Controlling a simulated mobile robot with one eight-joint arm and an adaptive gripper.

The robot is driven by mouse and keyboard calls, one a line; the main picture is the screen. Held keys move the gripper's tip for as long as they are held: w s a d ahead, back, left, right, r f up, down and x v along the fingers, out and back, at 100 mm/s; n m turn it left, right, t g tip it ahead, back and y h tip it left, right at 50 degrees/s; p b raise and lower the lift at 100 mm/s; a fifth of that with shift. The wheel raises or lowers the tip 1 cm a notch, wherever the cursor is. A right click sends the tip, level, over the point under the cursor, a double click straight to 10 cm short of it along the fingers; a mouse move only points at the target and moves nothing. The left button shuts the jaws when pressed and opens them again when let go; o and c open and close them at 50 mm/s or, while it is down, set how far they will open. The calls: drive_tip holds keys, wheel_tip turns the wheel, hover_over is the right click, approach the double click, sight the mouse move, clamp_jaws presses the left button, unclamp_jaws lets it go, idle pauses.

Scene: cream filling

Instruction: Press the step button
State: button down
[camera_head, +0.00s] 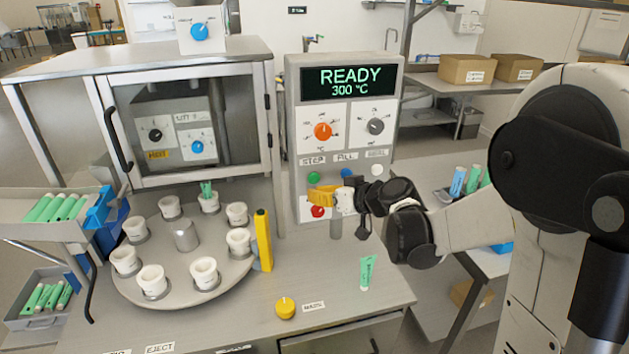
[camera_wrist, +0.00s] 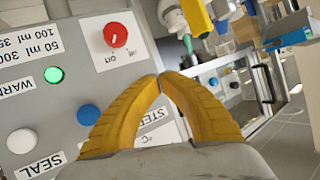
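The green step button (camera_head: 314,178) is on the grey control panel, under the STEP label, in the head view. My gripper (camera_head: 312,195) has yellow fingers and is in front of the panel, just below this button in the picture. In the wrist view the fingertips (camera_wrist: 160,77) meet, with nothing visible between them. There the fingers appear to hide the step button, while part of the STEP label (camera_wrist: 143,112) shows between them. I cannot tell whether the fingertips touch the panel.
Beside it are the blue fill button (camera_head: 346,173) and white seal button (camera_head: 377,170). A red switch (camera_head: 317,211) sits lower. A round turntable (camera_head: 185,288) with several white cups is left, near a yellow post (camera_head: 263,240). A green tube (camera_head: 367,273) stands on the table.

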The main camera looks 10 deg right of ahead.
drive_tip(key=shift+w, duration=1.15)
drive_tip(key=shift+w, duration=0.1)
idle(0.6)
drive_tip(key=shift+w, duration=0.3)
drive_tip(key=shift+w, duration=0.55)
idle(0.6)
drive_tip(key=shift+s, duration=0.15)
drive_tip(key=shift+s+b, duration=0.3)
drive_tip(key=shift+s, duration=0.5)
drive_tip(key=s, duration=0.5)
idle(0.4)
